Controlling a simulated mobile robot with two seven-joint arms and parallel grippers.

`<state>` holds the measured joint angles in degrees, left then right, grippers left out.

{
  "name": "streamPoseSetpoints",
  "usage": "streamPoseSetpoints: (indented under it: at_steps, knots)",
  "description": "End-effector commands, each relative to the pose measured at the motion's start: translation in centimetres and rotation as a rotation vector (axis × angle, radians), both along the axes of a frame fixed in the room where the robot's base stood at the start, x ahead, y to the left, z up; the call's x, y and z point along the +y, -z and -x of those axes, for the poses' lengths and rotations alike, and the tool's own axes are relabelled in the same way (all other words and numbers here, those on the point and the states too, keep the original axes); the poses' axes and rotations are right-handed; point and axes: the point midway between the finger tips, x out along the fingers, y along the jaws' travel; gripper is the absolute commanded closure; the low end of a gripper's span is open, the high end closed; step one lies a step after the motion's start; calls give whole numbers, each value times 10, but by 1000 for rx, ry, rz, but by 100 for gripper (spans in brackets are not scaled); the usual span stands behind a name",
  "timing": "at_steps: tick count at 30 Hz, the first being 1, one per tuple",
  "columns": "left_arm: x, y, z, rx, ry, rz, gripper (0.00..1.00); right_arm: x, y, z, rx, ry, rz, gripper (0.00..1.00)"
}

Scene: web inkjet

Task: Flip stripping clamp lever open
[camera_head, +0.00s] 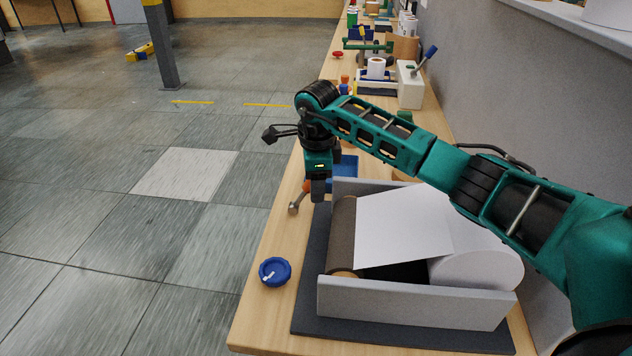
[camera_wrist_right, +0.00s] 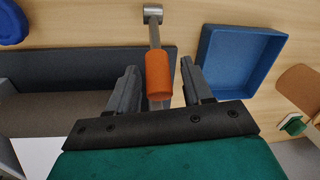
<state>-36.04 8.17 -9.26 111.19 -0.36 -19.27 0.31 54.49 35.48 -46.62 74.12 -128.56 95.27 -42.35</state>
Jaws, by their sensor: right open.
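My right gripper (camera_head: 318,190) points down over the bench's left part, behind the paper machine. It is open, and in the right wrist view its two fingers (camera_wrist_right: 160,72) stand on either side of an orange grip on a metal rod (camera_wrist_right: 158,74). I see a gap on each side of the grip. The rod ends in a short metal cylinder (camera_wrist_right: 152,14), which also shows in the head view (camera_head: 294,208). I cannot tell whether this is the clamp lever or a loose tool, nor how far below the fingers it is. My left gripper is not in view.
The grey paper machine (camera_head: 400,303) with its white roll (camera_head: 480,270) stands on a dark mat (camera_head: 308,300). A blue knob (camera_head: 275,271) lies at the bench's left edge. A blue tray (camera_wrist_right: 238,60) is beside the orange grip. A wall bounds the bench on the right.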

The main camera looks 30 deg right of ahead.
Motion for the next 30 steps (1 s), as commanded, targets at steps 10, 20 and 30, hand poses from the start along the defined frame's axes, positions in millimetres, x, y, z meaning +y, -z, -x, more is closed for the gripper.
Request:
streamPoseSetpoints:
  at_steps: [10,20,30]
  knots:
    - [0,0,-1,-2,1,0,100,0,2,0,0,0,0,55]
    - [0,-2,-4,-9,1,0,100,0,1,0,0,0,0,86]
    - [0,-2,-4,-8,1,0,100,0,1,0,0,0,0,100]
